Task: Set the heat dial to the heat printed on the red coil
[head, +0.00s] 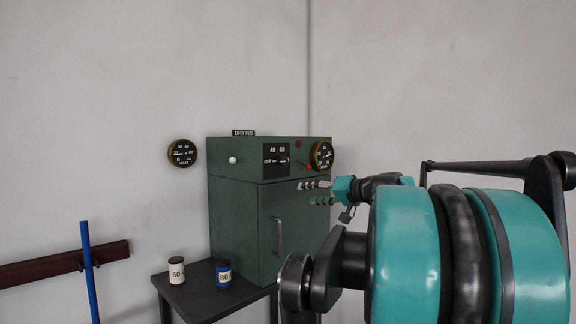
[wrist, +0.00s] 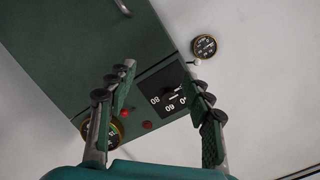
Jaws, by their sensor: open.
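The heat dial (head: 276,160) is a black square plate on the upper front of the green cabinet, with 40, 60 and OFF readable around a dark knob. In the wrist view the dial (wrist: 168,90) appears upside down between my fingers, and 80 is also readable; the exact knob setting is too small to tell. My gripper (wrist: 160,76) is open and empty, its fingers either side of the dial, with no contact visible. In the head view my gripper (head: 320,192) is in front of the cabinet, below and right of the dial. I see no red coil.
A wall gauge (head: 182,153) hangs left.

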